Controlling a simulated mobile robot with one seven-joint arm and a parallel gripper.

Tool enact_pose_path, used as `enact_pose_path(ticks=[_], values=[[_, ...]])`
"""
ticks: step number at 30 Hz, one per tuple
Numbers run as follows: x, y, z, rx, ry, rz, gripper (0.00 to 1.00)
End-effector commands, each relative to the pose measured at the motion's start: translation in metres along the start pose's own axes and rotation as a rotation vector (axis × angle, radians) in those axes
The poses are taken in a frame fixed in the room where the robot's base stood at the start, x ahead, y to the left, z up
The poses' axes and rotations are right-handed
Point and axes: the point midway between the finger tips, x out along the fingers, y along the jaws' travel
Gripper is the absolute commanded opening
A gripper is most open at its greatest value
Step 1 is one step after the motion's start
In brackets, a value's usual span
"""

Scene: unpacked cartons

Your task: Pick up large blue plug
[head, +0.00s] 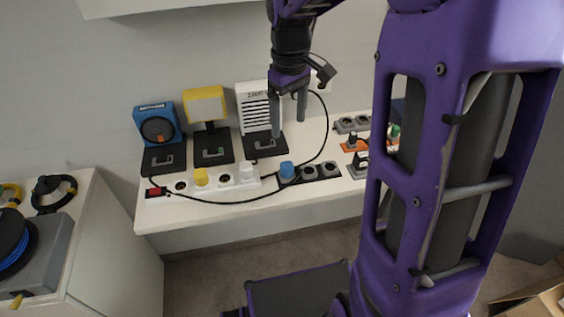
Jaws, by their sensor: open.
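The large blue plug (287,170) is upright in a dark socket strip (322,174) near the front of the white shelf. My gripper (289,116) hangs above and behind the plug, in front of the white louvred device. Its two grey fingers point down and are spread apart with nothing between them. The plug is in full view and the gripper is not touching it.
A yellow plug (200,177) and a white plug (246,170) stand left of it in a white strip (224,183). A black cable (238,202) loops around. Blue (158,126), yellow (206,104) and white (257,108) devices stand behind. Further strips lie right.

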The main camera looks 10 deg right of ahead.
Motion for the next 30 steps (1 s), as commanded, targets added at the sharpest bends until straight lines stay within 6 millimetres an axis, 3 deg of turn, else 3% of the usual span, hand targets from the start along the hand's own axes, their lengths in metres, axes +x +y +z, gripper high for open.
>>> enact_pose_path(ticks=[3,12,22,30], values=[[0.031,0.0,0.001,0.0,-0.005,-0.002,0.81],[0.089,0.0,-0.001,0.001,-0.002,0.0,0.81],[0.111,0.001,-0.002,0.001,-0.001,0.002,0.81],[0.15,0.003,-0.005,0.002,-0.002,0.001,0.81]])
